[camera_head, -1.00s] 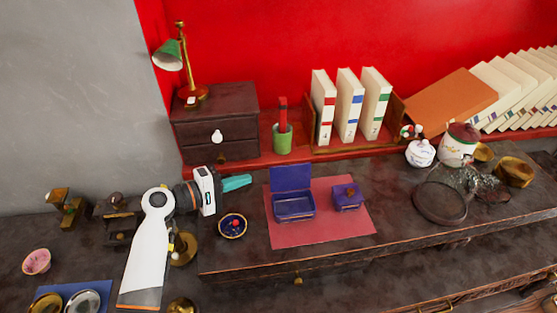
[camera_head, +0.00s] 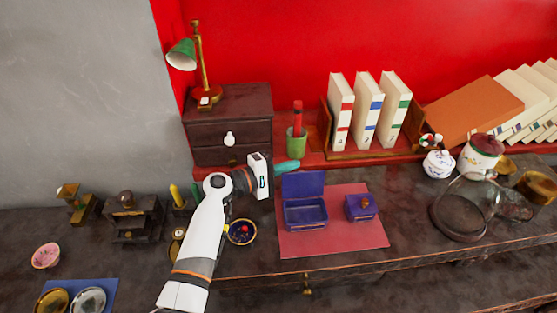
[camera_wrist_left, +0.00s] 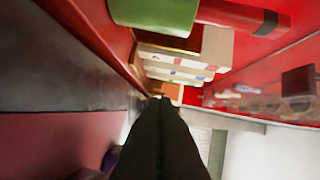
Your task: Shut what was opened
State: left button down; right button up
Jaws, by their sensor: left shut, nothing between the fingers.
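A blue box (camera_head: 305,215) stands open on a red mat (camera_head: 345,238), its lid (camera_head: 302,185) raised upright at the back. A small blue-purple box (camera_head: 361,208) with a knob on top sits to its right and looks shut. My left gripper (camera_head: 290,166) is shut and empty, its teal fingers just above and left of the raised lid's top edge. I cannot tell whether they touch the lid. In the left wrist view the dark fingers (camera_wrist_left: 160,135) reach toward the books. My right gripper is not in view.
A green cup (camera_head: 297,144) with a red stick stands just behind the gripper, near a dark drawer chest (camera_head: 228,132). Books (camera_head: 367,110) stand at the back. A small round dish (camera_head: 242,232) lies left of the mat. Glassware (camera_head: 465,210) stands to the right.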

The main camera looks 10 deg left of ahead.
aim_at(302, 182)
pick_arm(q)
jog(key=shift+s+d+r+p, duration=0.1)
jog(key=shift+s+r+p, duration=0.1)
jog(key=shift+s, duration=0.25)
jog(key=shift+s+d+r+p, duration=0.1)
jog(key=shift+s+r, duration=0.1)
jog(key=shift+s, duration=0.4)
jog(key=shift+f, duration=0.1)
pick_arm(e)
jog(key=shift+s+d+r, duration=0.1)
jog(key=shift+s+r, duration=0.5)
pick_arm(q)
jog(key=shift+b, duration=0.5)
jog(key=shift+s+d+m, duration=0.1)
jog(key=shift+m, duration=0.2)
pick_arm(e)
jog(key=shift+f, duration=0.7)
pick_arm(q)
jog(key=shift+b, duration=0.3)
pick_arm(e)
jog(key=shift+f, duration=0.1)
